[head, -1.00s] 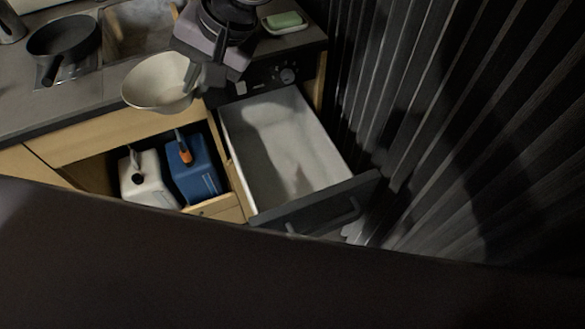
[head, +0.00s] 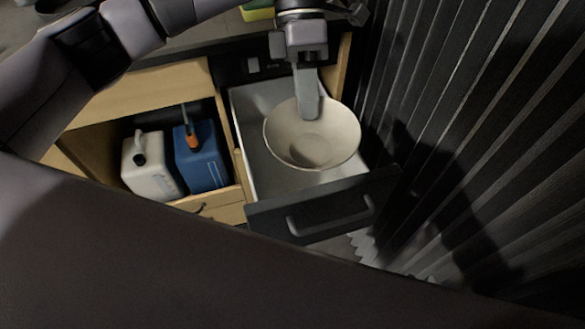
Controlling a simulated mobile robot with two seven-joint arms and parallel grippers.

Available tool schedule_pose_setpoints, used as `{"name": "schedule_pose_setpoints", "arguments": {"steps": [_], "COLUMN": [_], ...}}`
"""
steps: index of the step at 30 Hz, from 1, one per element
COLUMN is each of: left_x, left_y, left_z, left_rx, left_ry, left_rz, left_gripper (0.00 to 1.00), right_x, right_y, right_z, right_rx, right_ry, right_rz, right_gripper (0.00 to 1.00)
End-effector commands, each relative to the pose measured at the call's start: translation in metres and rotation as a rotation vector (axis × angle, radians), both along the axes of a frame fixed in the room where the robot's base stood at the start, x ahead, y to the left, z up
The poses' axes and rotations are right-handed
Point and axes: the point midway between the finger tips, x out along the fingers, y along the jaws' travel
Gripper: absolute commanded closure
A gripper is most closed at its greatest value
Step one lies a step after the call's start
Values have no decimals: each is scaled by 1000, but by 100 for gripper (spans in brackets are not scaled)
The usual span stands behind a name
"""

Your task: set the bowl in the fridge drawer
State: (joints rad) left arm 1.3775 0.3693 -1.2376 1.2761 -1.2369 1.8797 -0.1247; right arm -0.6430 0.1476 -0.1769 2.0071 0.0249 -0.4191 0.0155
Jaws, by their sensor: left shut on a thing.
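The cream bowl (head: 318,148) is in the head view, right of the middle. My left gripper (head: 308,108) is shut on the bowl's back rim, and its arm comes in from the upper left. The bowl is over the open fridge drawer (head: 257,150), roughly upright, and covers much of its inside. I cannot tell how far the bowl is above the drawer floor. The drawer's dark front with its handle is nearest to me. My right gripper is not in view.
Left of the drawer, an open compartment holds a white canister (head: 150,165) and a blue canister (head: 201,157). A dark ribbed curtain (head: 480,130) hangs close on the right. A green and yellow item (head: 257,10) is on the counter at the back.

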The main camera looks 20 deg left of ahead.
Motion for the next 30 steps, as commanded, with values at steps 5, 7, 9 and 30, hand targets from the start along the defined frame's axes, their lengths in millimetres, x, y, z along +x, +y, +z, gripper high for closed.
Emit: {"name": "schedule_pose_setpoints", "arguments": {"steps": [5, 7, 9, 30], "left_x": [7, 11, 15, 50], "left_y": [0, 1, 3, 44], "left_z": [-13, -17, -20, -50], "left_rx": [-6, -6, -8, -16], "left_ry": [4, 4, 4, 6], "left_rz": [366, 509, 653, 1707], "left_gripper": [100, 100, 100, 100], "right_x": [1, 1, 1, 4], "right_y": [0, 0, 0, 4], "right_z": [-17, -21, -26, -55], "right_rx": [0, 1, 2, 17], "right_ry": [1, 2, 4, 5], "right_rz": [1, 0, 0, 2], "right_gripper": [62, 62, 62, 62]}}
